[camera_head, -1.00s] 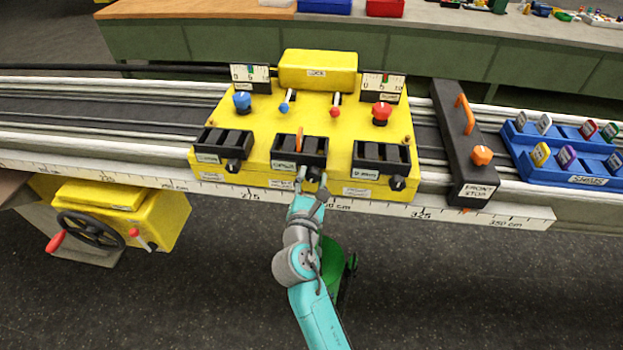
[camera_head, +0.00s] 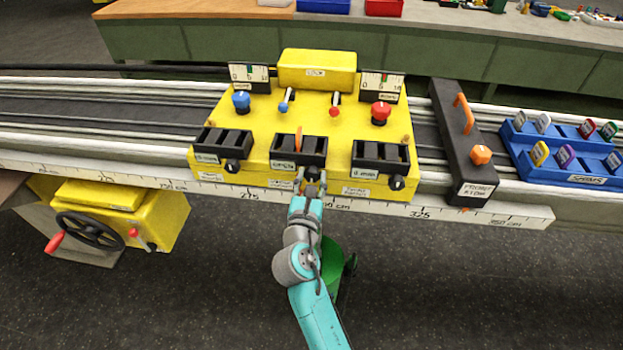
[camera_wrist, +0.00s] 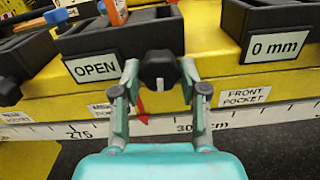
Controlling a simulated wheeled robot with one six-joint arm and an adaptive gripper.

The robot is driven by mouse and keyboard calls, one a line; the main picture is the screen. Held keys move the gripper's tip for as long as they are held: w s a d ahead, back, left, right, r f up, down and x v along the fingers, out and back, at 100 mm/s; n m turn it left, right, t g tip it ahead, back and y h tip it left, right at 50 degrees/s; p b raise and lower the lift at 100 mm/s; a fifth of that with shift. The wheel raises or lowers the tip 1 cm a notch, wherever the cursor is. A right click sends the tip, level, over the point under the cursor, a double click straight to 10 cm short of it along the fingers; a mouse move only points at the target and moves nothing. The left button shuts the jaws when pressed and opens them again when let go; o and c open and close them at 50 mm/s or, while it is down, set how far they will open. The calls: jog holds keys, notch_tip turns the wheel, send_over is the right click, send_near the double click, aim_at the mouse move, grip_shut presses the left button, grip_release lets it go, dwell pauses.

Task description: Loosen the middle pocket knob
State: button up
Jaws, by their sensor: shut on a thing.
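The middle pocket (camera_head: 283,147) is a black block on the front of the yellow carriage (camera_head: 275,115), with an orange piece (camera_head: 299,139) standing in it. In the wrist view its label (camera_wrist: 97,67) reads OPEN. The black middle pocket knob (camera_wrist: 160,70) sits on the block's front, right of the label, with a white mark on its face. My gripper (camera_wrist: 160,85) has one finger on each side of the knob and is shut on it. In the head view my gripper (camera_head: 311,178) mostly hides the knob.
Left and right pockets (camera_head: 223,145) (camera_head: 380,157) flank the middle one, each with its own black knob. The right one's label reads 0 mm. A front stop (camera_head: 467,145) with an orange knob and a blue rack (camera_head: 570,178) stand to the right. A ruler strip (camera_head: 250,194) runs below.

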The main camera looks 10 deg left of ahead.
jog(key=o, duration=1.1)
jog(key=shift+s, duration=0.15)
jog(key=s, duration=1.1)
jog(key=shift+s+f, duration=0.1)
jog(key=shift+s, duration=0.3)
